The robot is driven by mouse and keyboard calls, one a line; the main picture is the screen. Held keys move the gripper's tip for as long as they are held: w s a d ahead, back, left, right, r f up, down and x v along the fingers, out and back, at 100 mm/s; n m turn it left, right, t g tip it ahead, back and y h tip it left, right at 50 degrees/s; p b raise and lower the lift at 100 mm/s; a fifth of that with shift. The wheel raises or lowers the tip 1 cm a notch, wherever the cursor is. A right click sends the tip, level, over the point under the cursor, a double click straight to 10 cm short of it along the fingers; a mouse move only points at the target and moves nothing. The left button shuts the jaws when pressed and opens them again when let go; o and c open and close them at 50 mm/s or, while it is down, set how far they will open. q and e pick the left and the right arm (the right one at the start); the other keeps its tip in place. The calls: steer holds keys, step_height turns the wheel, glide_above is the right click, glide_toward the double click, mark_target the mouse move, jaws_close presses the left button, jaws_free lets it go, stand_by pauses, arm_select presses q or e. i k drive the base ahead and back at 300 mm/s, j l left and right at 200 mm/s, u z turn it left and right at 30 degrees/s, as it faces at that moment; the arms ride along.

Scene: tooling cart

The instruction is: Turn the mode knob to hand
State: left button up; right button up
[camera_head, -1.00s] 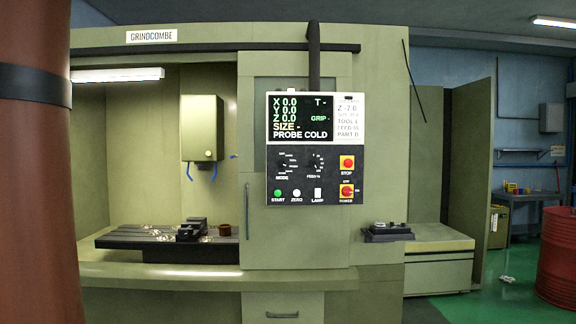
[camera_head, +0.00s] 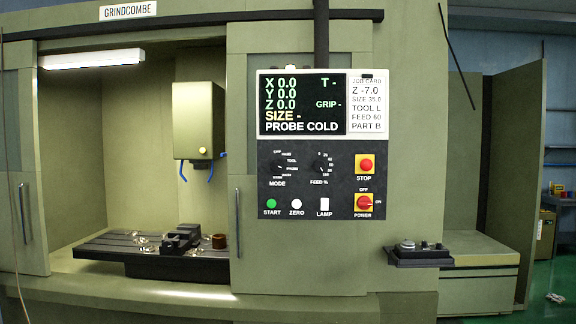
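The mode knob (camera_head: 279,167) is a small black dial at the upper left of the black control panel (camera_head: 310,208), above the word MODE. Small white labels ring it; they are too small to read surely, and I cannot tell which one the knob points at. The panel hangs on the front of the green GRINDCOMBE machine, under a screen (camera_head: 302,104) reading PROBE COLD. Neither of my grippers is in view.
The feed knob (camera_head: 321,167) is right of the mode knob. A red stop button (camera_head: 365,165), red power switch (camera_head: 364,203), green start button (camera_head: 271,204), zero button (camera_head: 297,204) and lamp switch (camera_head: 324,204) are close by. A small shelf (camera_head: 419,257) juts out at lower right.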

mark_target(276, 164)
steer(key=i+j, duration=0.15)
steer(key=i, duration=0.45)
steer(key=i+j, duration=0.15)
steer(key=i, duration=0.45)
steer(key=i+j, duration=0.3)
steer(key=i+j+z, duration=0.1)
steer(key=i+j, duration=0.15)
steer(key=j, duration=0.25)
